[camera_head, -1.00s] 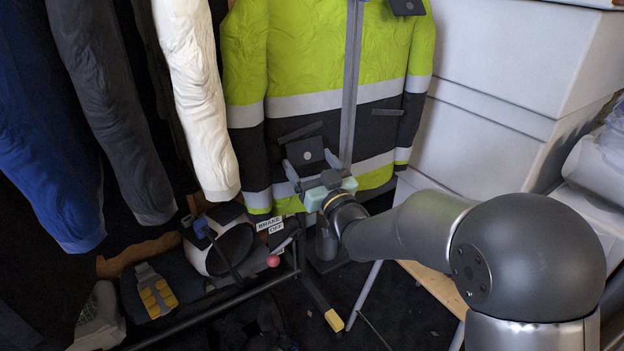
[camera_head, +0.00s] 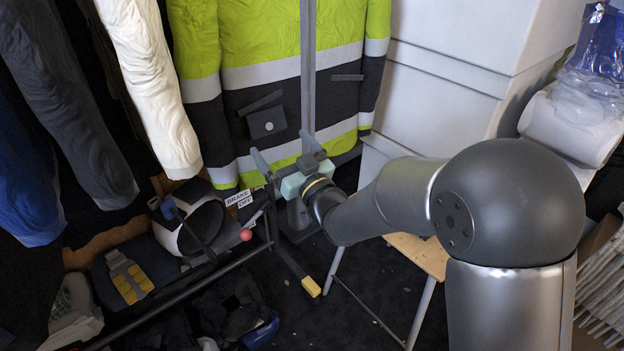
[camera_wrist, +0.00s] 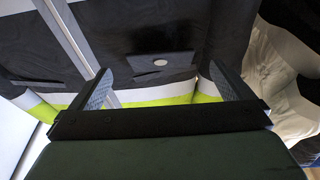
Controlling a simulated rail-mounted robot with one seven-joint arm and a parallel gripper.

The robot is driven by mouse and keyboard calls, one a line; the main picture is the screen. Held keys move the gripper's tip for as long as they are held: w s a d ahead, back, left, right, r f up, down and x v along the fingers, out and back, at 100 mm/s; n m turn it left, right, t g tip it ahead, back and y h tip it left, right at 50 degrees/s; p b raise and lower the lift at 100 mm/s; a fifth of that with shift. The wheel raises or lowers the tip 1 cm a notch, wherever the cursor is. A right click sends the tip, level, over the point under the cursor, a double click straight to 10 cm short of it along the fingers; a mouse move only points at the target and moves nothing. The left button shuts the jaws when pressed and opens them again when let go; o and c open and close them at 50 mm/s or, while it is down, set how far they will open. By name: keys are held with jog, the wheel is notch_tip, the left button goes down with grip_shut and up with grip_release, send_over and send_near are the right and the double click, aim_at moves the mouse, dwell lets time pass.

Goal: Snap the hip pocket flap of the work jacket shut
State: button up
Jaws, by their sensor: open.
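The work jacket (camera_head: 335,95), yellow-green and dark with grey bands, hangs upright. Its hip pocket flap (camera_head: 267,122) is a small dark panel with a pale round snap (camera_head: 268,126), below a slanted dark strip. The flap also shows in the wrist view (camera_wrist: 138,66), its snap (camera_wrist: 160,62) between and beyond my fingertips. I cannot tell whether the snap is fastened. My gripper (camera_head: 280,142) is open and empty, below and in front of the flap and apart from it. Both fingers point at the jacket in the wrist view (camera_wrist: 158,73).
A red-knobbed lever (camera_head: 246,235) stands left of my gripper, beside a brake label (camera_head: 238,198). Other garments (camera_head: 150,85) hang at left. White bins (camera_head: 450,85) stand right of the jacket. A small wooden-topped stool (camera_head: 420,255) is below my arm.

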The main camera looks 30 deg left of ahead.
jog(key=p+v, duration=0.1)
jog(key=v, duration=1.2)
jog(key=g+h, duration=0.1)
jog(key=h, duration=0.2)
send_near(270, 132)
jog(key=b+x, duration=0.2)
jog(key=x, duration=0.6)
jog(key=shift+b, duration=0.3)
jog(key=shift+c, duration=0.3)
